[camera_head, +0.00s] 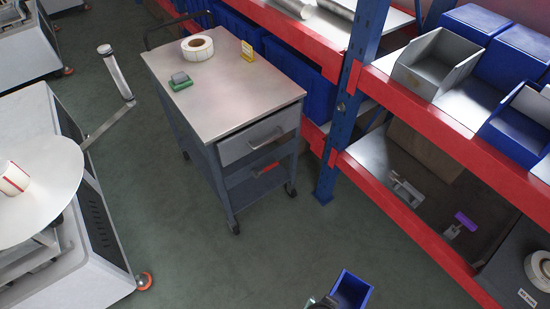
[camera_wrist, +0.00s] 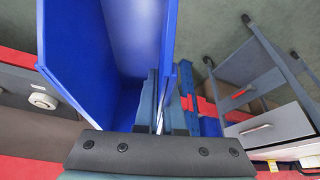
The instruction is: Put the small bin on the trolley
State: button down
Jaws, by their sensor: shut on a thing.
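The small bin (camera_head: 352,288) is blue and open-topped, at the bottom edge of the head view. It fills the upper left and middle of the wrist view (camera_wrist: 70,70). My gripper (camera_head: 318,302) is shut on the bin's wall; the fingers (camera_wrist: 160,105) show at its right side in the wrist view. The bin is held in front of the trolley, apart from it. Part of the trolley also shows at the right of the wrist view (camera_wrist: 275,130).
On the trolley top are a tape roll (camera_head: 197,47), a green-and-grey block (camera_head: 180,81) and a yellow item (camera_head: 247,51); its front half is clear. A red-and-blue rack (camera_head: 430,120) with bins stands right. A labelling machine (camera_head: 60,190) stands left. Open floor (camera_head: 200,260) lies between.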

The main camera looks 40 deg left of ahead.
aim_at(233, 88)
jog(key=j, duration=1)
jog(key=i+j, duration=0.15)
jog(key=j, duration=0.85)
